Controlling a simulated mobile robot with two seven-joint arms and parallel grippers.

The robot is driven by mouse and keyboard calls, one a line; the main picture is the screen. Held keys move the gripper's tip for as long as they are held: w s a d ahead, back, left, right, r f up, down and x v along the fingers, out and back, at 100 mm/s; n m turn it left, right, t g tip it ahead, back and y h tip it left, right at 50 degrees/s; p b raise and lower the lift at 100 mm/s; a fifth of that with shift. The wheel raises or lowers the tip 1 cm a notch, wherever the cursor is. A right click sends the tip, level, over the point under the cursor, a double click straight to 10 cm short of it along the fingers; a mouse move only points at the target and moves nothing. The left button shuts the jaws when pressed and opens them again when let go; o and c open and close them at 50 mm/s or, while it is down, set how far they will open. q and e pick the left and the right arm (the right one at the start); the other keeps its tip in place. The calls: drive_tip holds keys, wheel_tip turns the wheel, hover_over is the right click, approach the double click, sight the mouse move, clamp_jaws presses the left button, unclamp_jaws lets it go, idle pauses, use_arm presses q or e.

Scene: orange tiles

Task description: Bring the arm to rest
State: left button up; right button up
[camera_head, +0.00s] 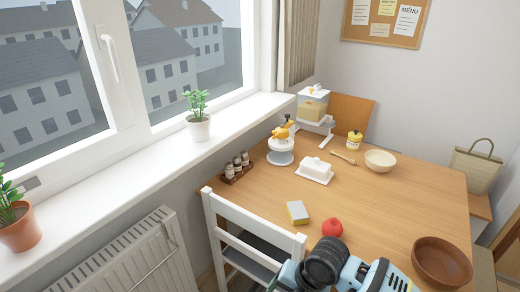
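Parts of my own arm, pale blue and black with a ribbed black joint, show at the bottom edge, right of the middle. They are in front of the near edge of the wooden table (390,210). I cannot tell for sure which arm this is. No gripper fingers show, so neither gripper can be seen to be open, shut or holding anything.
A white chair (255,232) stands at the table's left. Farther back are a butter dish (316,171), a cream bowl (380,161) and a dispenser (313,107).

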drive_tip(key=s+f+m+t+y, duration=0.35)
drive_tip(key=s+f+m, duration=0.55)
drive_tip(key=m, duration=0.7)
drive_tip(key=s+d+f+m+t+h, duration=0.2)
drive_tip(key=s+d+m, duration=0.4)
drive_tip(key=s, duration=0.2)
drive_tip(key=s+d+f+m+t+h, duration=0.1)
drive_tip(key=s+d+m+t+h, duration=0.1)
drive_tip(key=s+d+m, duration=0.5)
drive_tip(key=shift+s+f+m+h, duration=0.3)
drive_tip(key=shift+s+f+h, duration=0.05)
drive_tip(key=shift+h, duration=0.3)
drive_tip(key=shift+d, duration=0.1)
